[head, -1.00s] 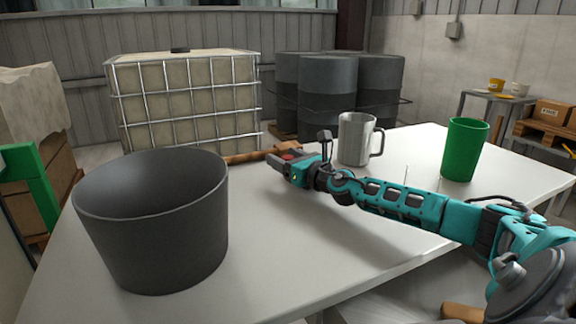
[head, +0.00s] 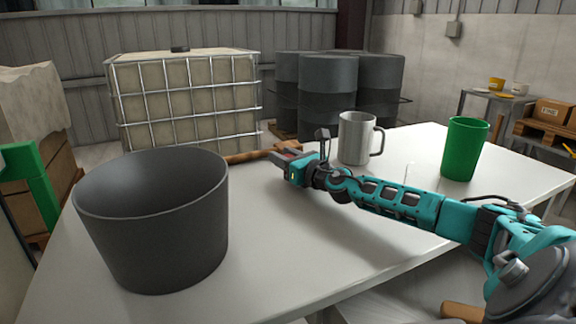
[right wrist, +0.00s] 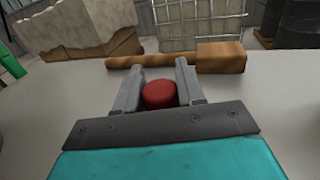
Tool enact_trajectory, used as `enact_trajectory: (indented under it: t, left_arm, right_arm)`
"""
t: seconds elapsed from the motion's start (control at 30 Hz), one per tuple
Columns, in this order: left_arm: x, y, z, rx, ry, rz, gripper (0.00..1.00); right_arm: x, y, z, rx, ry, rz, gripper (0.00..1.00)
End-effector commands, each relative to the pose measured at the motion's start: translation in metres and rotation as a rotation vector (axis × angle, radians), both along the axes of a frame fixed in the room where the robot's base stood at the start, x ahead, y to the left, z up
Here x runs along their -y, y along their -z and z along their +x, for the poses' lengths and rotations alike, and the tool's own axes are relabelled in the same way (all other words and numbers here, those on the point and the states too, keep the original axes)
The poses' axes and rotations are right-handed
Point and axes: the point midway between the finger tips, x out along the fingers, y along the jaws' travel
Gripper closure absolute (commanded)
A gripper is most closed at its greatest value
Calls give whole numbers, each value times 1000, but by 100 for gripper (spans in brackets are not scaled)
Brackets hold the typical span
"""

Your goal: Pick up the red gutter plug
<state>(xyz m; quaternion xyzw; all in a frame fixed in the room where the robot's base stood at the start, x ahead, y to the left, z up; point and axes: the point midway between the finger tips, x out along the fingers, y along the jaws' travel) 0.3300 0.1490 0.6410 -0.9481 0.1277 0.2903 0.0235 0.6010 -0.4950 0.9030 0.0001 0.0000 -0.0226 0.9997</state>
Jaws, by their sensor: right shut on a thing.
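The red gutter plug (right wrist: 160,94) is a small, round red piece. In the right wrist view it sits between the two grey fingers of my right gripper (right wrist: 159,88), which is shut on it. In the head view my right gripper (head: 283,160) is low over the far part of the white table, and only a little red shows between its fingers. I cannot tell whether the plug still touches the table. My left gripper is not in view.
A wooden mallet (right wrist: 221,57) lies just beyond the gripper. A steel mug (head: 355,140) and a green cup (head: 464,150) stand to the right. A large dark bucket (head: 160,235) stands at the left. The table (head: 270,265) is clear in front.

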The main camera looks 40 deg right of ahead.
Motion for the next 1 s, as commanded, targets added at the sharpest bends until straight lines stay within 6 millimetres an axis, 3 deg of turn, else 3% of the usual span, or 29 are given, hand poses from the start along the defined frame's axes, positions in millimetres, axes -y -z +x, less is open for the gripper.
enact_trajectory:
  t: [0.27,0.47,0.57,0.8,1.0]
  left_arm:
    - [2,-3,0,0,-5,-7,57]
    - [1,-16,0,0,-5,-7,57]
    - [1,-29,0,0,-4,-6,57]
    - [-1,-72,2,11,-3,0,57]
    - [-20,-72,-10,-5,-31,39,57]
  right_arm:
    - [0,-3,0,0,0,-1,90]
    - [0,-23,0,1,-1,-1,90]
    - [1,-41,0,2,0,-2,90]
    - [1,-109,0,4,0,-3,90]
    - [1,-159,0,3,1,-2,90]
